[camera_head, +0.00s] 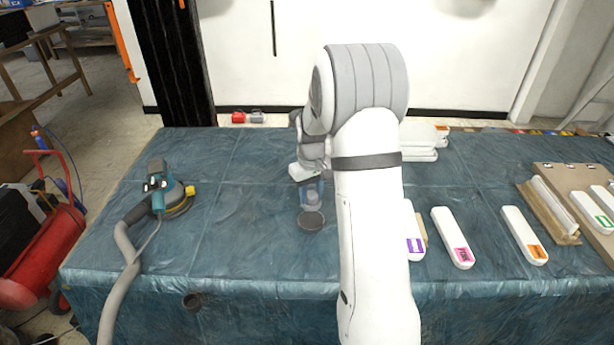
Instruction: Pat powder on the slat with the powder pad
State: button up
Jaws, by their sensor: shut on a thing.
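My gripper (310,183) hangs over the middle of the table, left of my arm. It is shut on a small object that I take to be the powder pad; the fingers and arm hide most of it. A dark round disc (312,221) shows just below the fingers; I cannot tell whether it is part of the held thing or a dish on the table. White round-ended slats lie to the right: one with a purple label (415,246), partly behind my arm, one with a pink label (453,238) and one with an orange label (524,236).
A teal sander (160,184) with a grey hose lies on the left of the blue-covered table (240,250). White pieces (420,155) are stacked behind my arm. A brown board (571,178) with more white slats (590,211) is at far right. The table's left-centre is clear.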

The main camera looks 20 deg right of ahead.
jog(key=shift+w+a+f, duration=0.1)
jog(key=shift+w+f, duration=0.1)
jog(key=shift+w, duration=0.1)
jog(key=shift+f+b, duration=1.8)
jog(key=shift+f, duration=0.8)
jog(key=shift+s+f, duration=0.1)
jog(key=shift+f, duration=0.05)
jog(key=shift+s+f+b, duration=0.1)
jog(key=shift+f+b, duration=0.35)
jog(key=shift+f, duration=0.1)
jog(key=shift+r+p, duration=2.2)
jog(key=shift+r, duration=1.35)
